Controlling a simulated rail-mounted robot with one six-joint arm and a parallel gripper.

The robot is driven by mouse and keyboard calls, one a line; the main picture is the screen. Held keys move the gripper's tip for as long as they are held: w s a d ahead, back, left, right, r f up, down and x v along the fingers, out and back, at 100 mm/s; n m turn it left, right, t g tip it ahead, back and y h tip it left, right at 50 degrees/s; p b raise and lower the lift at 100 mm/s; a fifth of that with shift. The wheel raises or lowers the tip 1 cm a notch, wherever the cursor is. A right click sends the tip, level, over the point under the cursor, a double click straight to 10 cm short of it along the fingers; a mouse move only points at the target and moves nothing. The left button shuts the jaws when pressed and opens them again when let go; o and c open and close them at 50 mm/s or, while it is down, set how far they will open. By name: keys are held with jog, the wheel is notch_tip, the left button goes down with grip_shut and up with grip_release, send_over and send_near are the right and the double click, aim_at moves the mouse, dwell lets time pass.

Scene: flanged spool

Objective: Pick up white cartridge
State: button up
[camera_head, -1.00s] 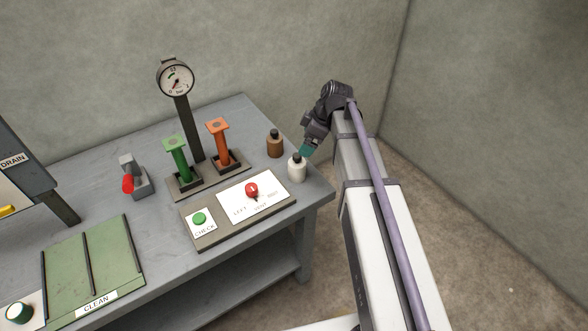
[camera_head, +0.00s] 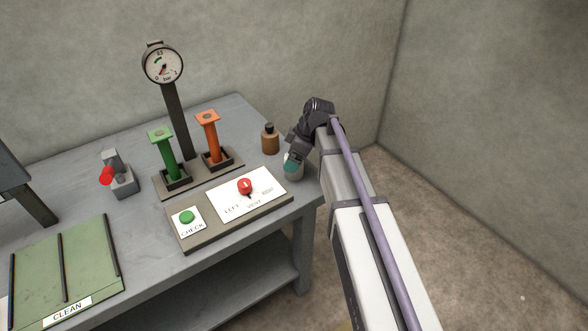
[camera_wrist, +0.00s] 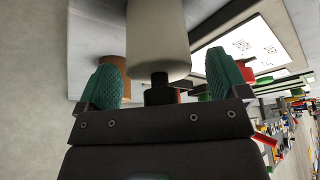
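The white cartridge (camera_head: 293,174) stands at the right end of the grey bench, its top partly hidden by my gripper (camera_head: 291,161). In the wrist view the cartridge's pale body (camera_wrist: 158,45) and black neck lie between the two teal fingers of my gripper (camera_wrist: 166,80). The fingers are wide apart, with a visible gap on each side of the neck. My gripper reaches down over the cartridge and is not closed on it.
A brown bottle (camera_head: 270,140) stands close behind and left of the cartridge. A control panel (camera_head: 183,238) with a red knob (camera_head: 245,186) and green button (camera_head: 187,217) lies to the left. Green (camera_head: 165,155) and orange (camera_head: 210,137) spools and a gauge (camera_head: 162,64) stand farther back.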

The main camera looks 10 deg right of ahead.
jog(key=c, duration=1)
notch_tip(320, 180, up, 10)
jog(key=p, duration=1)
jog(key=shift+r, duration=0.2)
jog(key=shift+c, duration=0.2)
jog(key=shift+f, duration=0.2)
jog(key=shift+d, duration=0.15)
